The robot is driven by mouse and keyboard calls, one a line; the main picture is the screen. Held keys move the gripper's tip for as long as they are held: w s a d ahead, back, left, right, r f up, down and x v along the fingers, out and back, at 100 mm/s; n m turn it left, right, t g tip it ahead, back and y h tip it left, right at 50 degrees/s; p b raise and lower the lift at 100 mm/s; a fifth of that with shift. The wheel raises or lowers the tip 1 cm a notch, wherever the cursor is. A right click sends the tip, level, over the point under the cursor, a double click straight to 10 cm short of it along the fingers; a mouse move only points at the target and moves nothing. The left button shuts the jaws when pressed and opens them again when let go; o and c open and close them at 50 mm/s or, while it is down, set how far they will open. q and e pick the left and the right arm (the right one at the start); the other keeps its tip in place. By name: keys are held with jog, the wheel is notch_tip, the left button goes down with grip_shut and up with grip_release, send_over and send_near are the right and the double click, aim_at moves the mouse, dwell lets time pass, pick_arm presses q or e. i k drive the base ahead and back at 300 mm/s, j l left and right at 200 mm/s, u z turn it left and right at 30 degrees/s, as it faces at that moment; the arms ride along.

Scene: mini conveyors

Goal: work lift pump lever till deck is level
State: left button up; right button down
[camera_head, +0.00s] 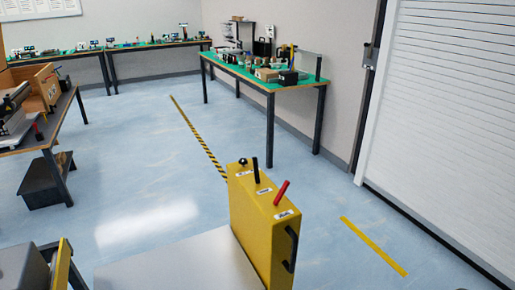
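A yellow pump box (252,225) stands upright at the lower middle. A black lever (256,170) stands nearly upright on its top, and a red lever (282,192) leans to the right. A small black knob (242,163) is at its far end, and small white labels sit by the controls, too small to read. A black handle (291,249) is on its right face. A pale grey flat deck (175,265) lies left of the box, cut off by the bottom edge; I cannot tell whether it is level. Neither of my grippers is in view.
A dark grey block and a yellow upright piece (63,265) are at the bottom left. A workbench (40,140) with a black step (46,182) below stands at left. Green-topped benches stand behind. A roller shutter (440,130) is at right. The middle floor is clear.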

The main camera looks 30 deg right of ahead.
aim_at(255, 159)
jog(key=i+l+u, duration=0.2)
jog(key=l+u, duration=0.25)
jog(key=l, duration=1.7)
jog(key=k+l+u, duration=0.1)
jog(key=l+u, duration=0.35)
jog(key=l, duration=1.7)
